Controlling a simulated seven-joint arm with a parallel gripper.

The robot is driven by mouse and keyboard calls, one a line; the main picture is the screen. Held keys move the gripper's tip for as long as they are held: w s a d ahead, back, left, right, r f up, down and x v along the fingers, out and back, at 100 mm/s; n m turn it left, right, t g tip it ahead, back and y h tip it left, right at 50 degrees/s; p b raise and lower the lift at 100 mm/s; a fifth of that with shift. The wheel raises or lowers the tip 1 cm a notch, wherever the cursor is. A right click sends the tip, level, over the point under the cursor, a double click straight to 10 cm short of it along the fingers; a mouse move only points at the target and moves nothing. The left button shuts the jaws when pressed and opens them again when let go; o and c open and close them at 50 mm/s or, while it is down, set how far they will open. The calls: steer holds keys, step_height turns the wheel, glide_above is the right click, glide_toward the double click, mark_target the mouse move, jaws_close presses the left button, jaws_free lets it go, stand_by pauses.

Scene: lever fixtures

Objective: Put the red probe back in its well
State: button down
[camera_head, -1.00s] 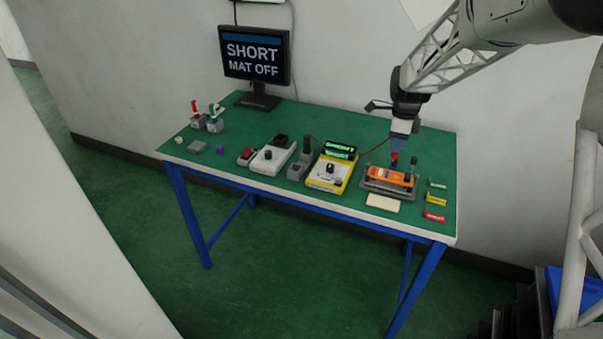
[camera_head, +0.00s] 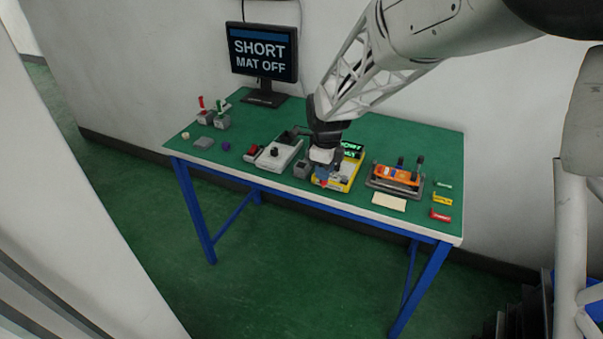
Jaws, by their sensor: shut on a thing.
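My gripper (camera_head: 323,172) is shut on the red probe (camera_head: 324,183), of which only a small red tip shows below the jaws. It hangs over the left part of the yellow meter (camera_head: 345,181), whose green-lit display is partly hidden by the arm. A grey block (camera_head: 302,170) stands just left of the meter, and my gripper partly covers it. I cannot make out the well opening in it. The orange unit (camera_head: 398,175) in its grey tray lies to the right, with dark upright posts on it.
A white box with a black knob (camera_head: 277,155) stands left of the grey block. A cream pad (camera_head: 389,202) and coloured tags (camera_head: 442,199) lie right. The monitor (camera_head: 263,53) reads "SHORT MAT OFF".

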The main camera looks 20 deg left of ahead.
steer(key=shift+s+a+f, duration=0.15)
steer(key=shift+s+a, duration=0.35)
steer(key=shift+s, duration=0.2)
steer(key=shift+s+a+f, duration=0.1)
steer(key=shift+s+a, duration=0.35)
steer(key=shift+s, duration=0.2)
steer(key=w+a+f, duration=0.1)
steer(key=w+a, duration=0.8)
steer(key=w, duration=0.4)
steer(key=shift+a+f, duration=0.25)
steer(key=shift+f, duration=1.75)
steer(key=shift+f, duration=0.1)
steer(key=c, duration=1)
jaws_free()
